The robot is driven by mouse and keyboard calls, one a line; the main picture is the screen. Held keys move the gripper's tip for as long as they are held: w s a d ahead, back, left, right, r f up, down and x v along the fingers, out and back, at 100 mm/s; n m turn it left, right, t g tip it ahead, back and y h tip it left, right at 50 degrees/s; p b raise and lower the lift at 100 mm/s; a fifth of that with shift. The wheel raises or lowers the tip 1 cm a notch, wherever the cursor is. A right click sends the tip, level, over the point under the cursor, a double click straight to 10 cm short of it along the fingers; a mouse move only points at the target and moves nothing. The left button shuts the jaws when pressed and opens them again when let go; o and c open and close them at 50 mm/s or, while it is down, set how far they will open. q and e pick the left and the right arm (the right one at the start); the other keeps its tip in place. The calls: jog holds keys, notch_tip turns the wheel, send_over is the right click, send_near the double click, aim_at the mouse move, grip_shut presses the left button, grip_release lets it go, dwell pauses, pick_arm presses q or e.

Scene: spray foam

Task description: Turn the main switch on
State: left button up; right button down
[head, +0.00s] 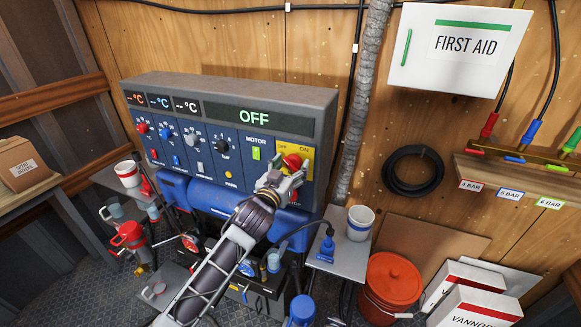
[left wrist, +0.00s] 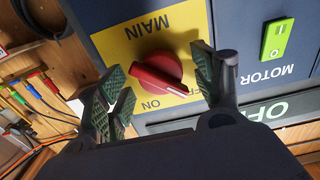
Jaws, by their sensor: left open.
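The main switch is a red rotary knob (head: 293,161) on a yellow plate at the right end of the control panel (head: 226,160). The panel's display (head: 254,117) reads OFF. My left gripper (head: 285,178) is at the knob and covers part of the plate. In the left wrist view, upside down, the open fingers (left wrist: 158,70) stand on either side of the red knob (left wrist: 153,78). Gaps show between fingers and knob. The knob's white mark points toward the OFF label. My right gripper is not in view.
A green motor switch (head: 256,153) is left of the yellow plate. A grey flexible conduit (head: 361,100) runs up the wall right of the panel. A small table (head: 330,262) with a white cup (head: 359,223) and a red bucket (head: 390,288) stand at lower right.

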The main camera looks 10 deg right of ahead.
pick_arm(q)
jog(key=c, duration=1.1)
jog(key=shift+o, duration=0.2)
jog(key=shift+m, duration=0.4)
jog(key=m+p, duration=0.1)
jog(key=m, duration=0.1)
jog(key=shift+m+p, duration=0.3)
jog(key=shift+p, duration=0.05)
jog(key=m+p, duration=0.1)
jog(key=m, duration=0.3)
jog(key=shift+m+p, duration=0.3)
jog(key=shift+p, duration=0.1)
jog(key=m+p, duration=0.1)
jog(key=m, duration=0.7)
jog(key=shift+o, duration=0.4)
jog(key=shift+m, duration=1)
